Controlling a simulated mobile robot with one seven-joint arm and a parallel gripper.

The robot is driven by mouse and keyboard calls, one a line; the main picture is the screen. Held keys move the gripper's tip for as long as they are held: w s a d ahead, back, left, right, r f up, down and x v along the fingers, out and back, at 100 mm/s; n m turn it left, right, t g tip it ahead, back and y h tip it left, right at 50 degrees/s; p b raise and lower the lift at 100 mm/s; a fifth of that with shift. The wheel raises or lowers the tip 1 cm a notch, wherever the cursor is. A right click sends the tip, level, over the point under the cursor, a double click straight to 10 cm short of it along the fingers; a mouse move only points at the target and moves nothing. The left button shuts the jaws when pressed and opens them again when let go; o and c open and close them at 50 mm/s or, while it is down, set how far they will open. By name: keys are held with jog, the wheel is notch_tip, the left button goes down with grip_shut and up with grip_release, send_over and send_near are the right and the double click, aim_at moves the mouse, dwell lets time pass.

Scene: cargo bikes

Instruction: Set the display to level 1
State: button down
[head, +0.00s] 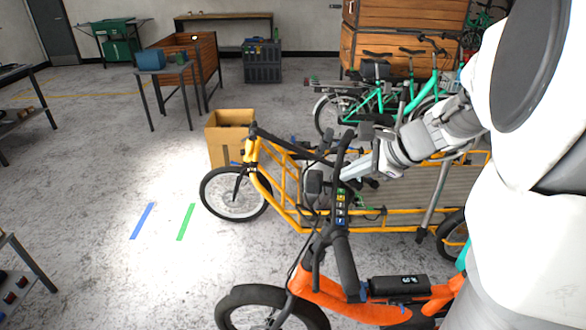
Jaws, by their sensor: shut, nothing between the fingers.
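The orange bike (385,308) stands in the foreground with its handlebar pointing up. A narrow strip with several coloured squares (341,208) sits on its handlebar; I cannot read its markings. A black box (398,285) on the orange frame shows small light digits that I cannot read surely. My gripper (350,173) is shut and empty, close above the coloured strip near the handlebar grips. I cannot tell whether it touches anything. My arm comes in from the upper right.
A yellow cargo bike (290,205) stands right behind the orange bike. A cardboard box (228,147) is beyond its front wheel. Green bikes (385,100) stand farther back.

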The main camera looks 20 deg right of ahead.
jog(key=shift+s+f+b, duration=0.15)
jog(key=shift+f+b, duration=2.6)
jog(key=shift+f, duration=0.85)
jog(key=shift+f, duration=0.15)
jog(key=shift+a+f+b, duration=0.1)
jog(key=shift+f+b, duration=0.2)
jog(key=shift+b, duration=0.1)
jog(key=shift+f+b, duration=0.35)
jog(key=shift+f, duration=0.05)
jog(key=shift+r, duration=0.15)
jog(key=shift+r+p, duration=0.7)
jog(key=shift+p, duration=0.05)
notch_tip(320, 180, up, 5)
jog(key=p, duration=0.4)
